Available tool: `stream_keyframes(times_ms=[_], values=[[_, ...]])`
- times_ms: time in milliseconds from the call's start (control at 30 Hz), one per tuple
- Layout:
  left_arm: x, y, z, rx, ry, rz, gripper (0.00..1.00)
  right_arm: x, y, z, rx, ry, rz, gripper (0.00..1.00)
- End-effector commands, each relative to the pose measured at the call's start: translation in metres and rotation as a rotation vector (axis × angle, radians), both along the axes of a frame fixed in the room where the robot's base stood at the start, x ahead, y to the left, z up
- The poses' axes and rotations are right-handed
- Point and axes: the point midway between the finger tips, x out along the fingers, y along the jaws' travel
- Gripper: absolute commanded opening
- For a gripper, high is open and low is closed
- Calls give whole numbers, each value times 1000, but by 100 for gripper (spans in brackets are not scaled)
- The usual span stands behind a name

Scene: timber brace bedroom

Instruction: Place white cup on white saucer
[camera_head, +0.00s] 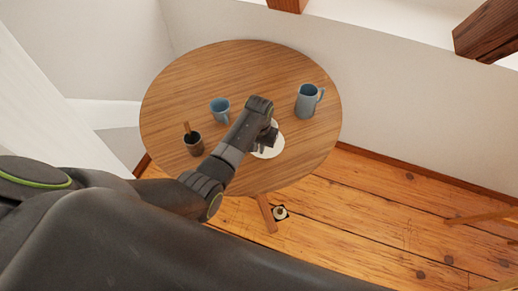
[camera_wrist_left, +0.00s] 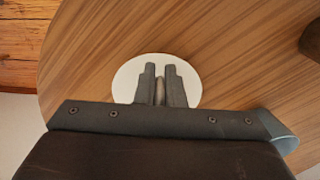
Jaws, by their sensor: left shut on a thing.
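The white saucer (camera_head: 271,150) lies on the round wooden table, partly covered by my left gripper (camera_head: 268,138). In the left wrist view the white saucer (camera_wrist_left: 128,82) shows as a pale disc behind the fingers. My left gripper (camera_wrist_left: 161,84) is shut on a narrow greyish thing between its fingers, which I take to be part of the white cup (camera_wrist_left: 160,92). The cup's body is mostly hidden by the gripper, and I cannot tell whether it touches the saucer. My right gripper is not in view.
On the round table (camera_head: 195,78) stand a blue cup (camera_head: 220,112) and a dark cup with a utensil (camera_head: 194,146) to the left, and a blue-grey pitcher (camera_head: 307,102) to the right. A small white and dark thing (camera_head: 280,213) is on the floor. The table's far side is clear.

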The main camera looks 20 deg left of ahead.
Motion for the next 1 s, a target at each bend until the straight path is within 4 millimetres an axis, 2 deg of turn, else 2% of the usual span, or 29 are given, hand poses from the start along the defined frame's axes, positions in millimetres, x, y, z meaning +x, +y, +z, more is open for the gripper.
stream_keyframes(times_ms=[100, 200, 600, 633, 767, 1000], values=[[1, 0, -14, 1, 1, 0, 0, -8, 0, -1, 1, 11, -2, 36], [1, 0, -20, 1, -1, 0, 0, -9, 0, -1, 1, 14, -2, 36], [1, 0, -25, 0, -2, 1, 0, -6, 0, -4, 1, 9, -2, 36], [1, 0, -24, 0, -2, 1, 13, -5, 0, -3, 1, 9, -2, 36], [0, 0, -24, 0, -1, 1, 30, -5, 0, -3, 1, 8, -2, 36], [0, 0, -24, 0, -1, 1, 31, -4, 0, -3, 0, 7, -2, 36]])
